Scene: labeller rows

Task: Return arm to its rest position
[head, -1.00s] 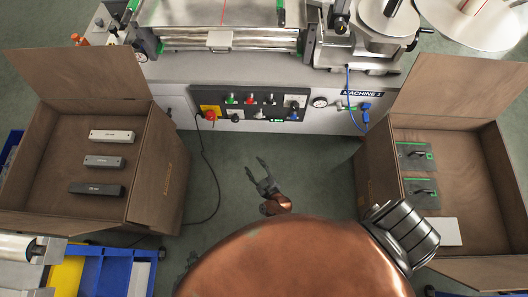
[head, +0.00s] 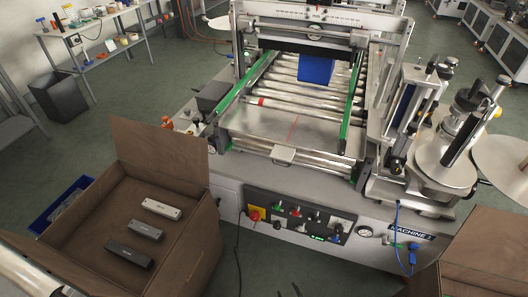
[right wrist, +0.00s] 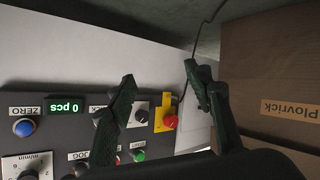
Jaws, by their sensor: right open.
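The fingers overlap the panel and the red knob's surroundings in the picture; I see no clear contact. My left gripper is in neither view.
Machine 1 (head: 300,185) fills the middle, with a blue block (head: 316,69) on its rollers. A brown box (head: 120,200) with three bars stands at left, another box (head: 480,255) at lower right. A cable (head: 239,250) hangs to the floor. A table (head: 95,40) stands behind left.

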